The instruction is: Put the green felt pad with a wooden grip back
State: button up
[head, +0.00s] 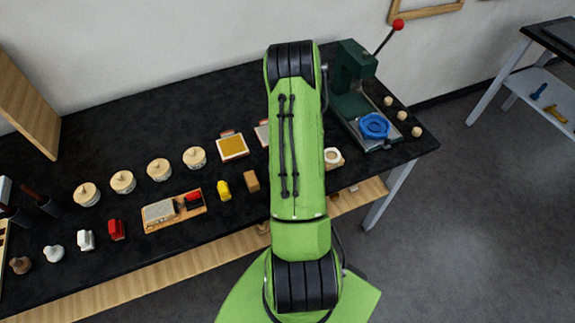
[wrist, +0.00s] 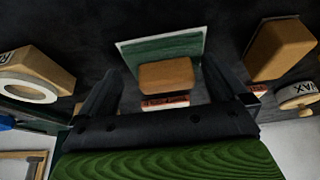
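In the wrist view, a wooden block-shaped grip (wrist: 166,75) sits over a dark green square with a pale edge (wrist: 170,45). I take these for the felt pad, but cannot tell whether the green is the pad itself or a surface under it. A small red and white label lies just below the grip in that view. My gripper (wrist: 158,88) is open, its dark fingers wide apart on either side of the grip, with gaps to it. In the head view my green arm hides the gripper and pad.
In the wrist view, a wooden block (wrist: 280,48) and a round lidded thing marked WAX (wrist: 298,96) are right; a wooden piece with a white ring (wrist: 30,86) is left. In the head view, a yellow-topped tray (head: 232,146), several round tubs and a green press (head: 352,75) stand on the black table.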

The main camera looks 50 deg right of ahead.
jog(key=shift+r+p, duration=0.3)
jog(key=shift+r, duration=0.05)
jog(key=v, duration=1.2)
jog(key=w+a+r+n+t+y, duration=0.1)
jog(key=w+a+r+n, duration=0.4)
jog(key=a+r, duration=0.95)
jog(key=s+a+r, duration=0.4)
jog(key=a, duration=0.3)
jog(key=s+a+r+n+y, duration=0.1)
jog(key=s+a+r, duration=0.3)
jog(key=s+a, duration=0.1)
jog(key=shift+s+a+t, duration=0.25)
jog(key=shift+a+t, duration=0.05)
jog(key=shift+a, duration=0.6)
jog(key=shift+r, duration=0.15)
